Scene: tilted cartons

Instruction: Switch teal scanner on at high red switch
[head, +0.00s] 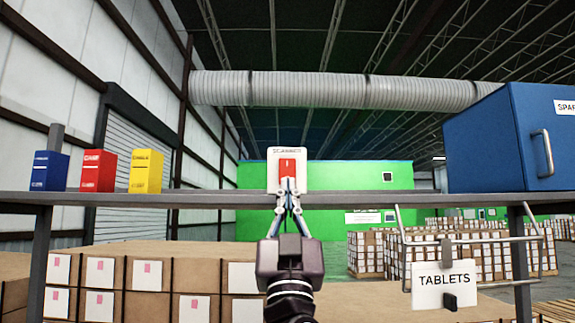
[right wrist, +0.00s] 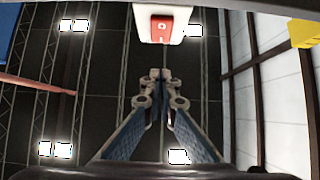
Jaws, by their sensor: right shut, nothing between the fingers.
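A white switch box (head: 273,170) labelled SCANNER stands at the shelf, with a red rocker switch (head: 288,166) on its front. In the right wrist view the red switch (right wrist: 161,29) and white box (right wrist: 182,12) show at the top. My right gripper (head: 288,184) is shut and empty, its fingers pointing up in front of the lower part of the switch. In the wrist view its fingertips (right wrist: 161,73) show below the switch with a gap in the picture; I cannot tell whether they touch it. I see no teal scanner. My left gripper is out of view.
A grey shelf (head: 220,200) runs across, holding blue (head: 50,171), red (head: 98,171) and yellow (head: 145,171) cartons at left and a blue cabinet (head: 490,140) at right. A TABLETS sign (head: 430,283) hangs on a wire rack below. Stacked cartons (head: 150,272) stand behind.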

